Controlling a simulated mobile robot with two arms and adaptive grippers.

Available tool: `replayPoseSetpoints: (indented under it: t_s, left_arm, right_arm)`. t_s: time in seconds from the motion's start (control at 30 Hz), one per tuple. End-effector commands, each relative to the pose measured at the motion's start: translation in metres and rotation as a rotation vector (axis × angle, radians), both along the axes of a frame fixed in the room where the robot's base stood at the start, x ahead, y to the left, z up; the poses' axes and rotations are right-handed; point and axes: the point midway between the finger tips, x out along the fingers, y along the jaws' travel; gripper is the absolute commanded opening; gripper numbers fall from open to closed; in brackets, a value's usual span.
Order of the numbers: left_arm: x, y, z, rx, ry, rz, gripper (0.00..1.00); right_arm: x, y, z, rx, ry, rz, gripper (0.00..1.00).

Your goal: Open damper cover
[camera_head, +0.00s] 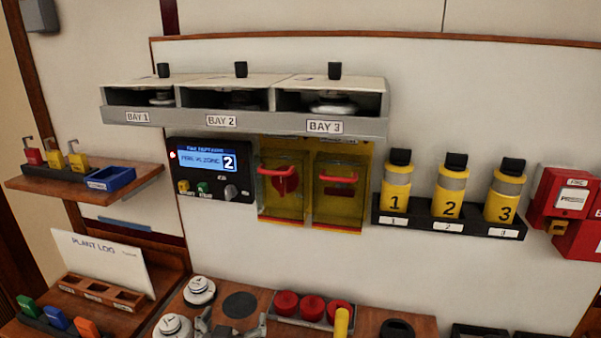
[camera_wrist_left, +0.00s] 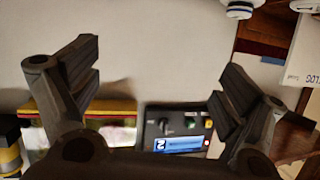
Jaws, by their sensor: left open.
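Two clear yellow-framed covers with red handles are on the wall in the head view: a left cover (camera_head: 282,205) over a red knob and a right cover (camera_head: 338,205). Both look closed. Their labels are too small to read, so I cannot tell which is the damper cover. My left gripper (camera_head: 235,325) shows at the bottom edge of the head view, below the covers. In the left wrist view its fingers (camera_wrist_left: 160,75) are spread wide with nothing between them. That view is upside down, with a yellow edge (camera_wrist_left: 105,106) low at left. My right gripper is not in view.
A control panel (camera_head: 212,188) with a blue display is left of the covers. A grey bay shelf (camera_head: 245,121) juts out above. Numbered yellow canisters (camera_head: 450,198) stand at right. Red knobs (camera_head: 312,308) and white round parts (camera_head: 200,291) are on the bench below.

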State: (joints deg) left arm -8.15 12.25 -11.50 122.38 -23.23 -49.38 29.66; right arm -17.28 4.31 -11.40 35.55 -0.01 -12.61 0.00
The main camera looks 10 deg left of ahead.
Motion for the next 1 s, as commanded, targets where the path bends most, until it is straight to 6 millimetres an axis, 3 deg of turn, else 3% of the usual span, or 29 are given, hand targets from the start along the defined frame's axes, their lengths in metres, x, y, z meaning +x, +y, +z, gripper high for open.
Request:
replayPoseSetpoints:
  t_s: [0.03, 0.1, 0.2, 0.3, 0.4, 0.57, 1.0]
  left_arm:
    - [0.023, -0.001, 0.043, 0.001, -0.134, -0.009, 0.94]
    - [0.045, -0.007, 0.098, -0.008, -0.311, -0.034, 0.94]
    - [0.062, -0.019, 0.168, -0.016, -0.521, -0.091, 0.94]
    - [0.067, -0.030, 0.214, -0.021, -0.658, -0.149, 0.94]
    - [0.068, -0.038, 0.238, -0.023, -0.728, -0.186, 0.94]
    - [0.074, -0.042, 0.251, -0.026, -0.755, -0.202, 0.94]
    - [0.140, -0.044, 0.279, -0.025, -0.750, -0.200, 0.94]
  right_arm:
    - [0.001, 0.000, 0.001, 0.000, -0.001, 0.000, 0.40]
    - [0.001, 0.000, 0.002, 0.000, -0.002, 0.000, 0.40]
    - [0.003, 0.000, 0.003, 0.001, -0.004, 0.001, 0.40]
    - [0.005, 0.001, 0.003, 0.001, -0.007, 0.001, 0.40]
    - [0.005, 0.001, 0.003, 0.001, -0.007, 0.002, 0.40]
    - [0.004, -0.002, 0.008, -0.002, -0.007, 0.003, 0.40]
    - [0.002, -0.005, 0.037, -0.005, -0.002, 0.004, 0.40]
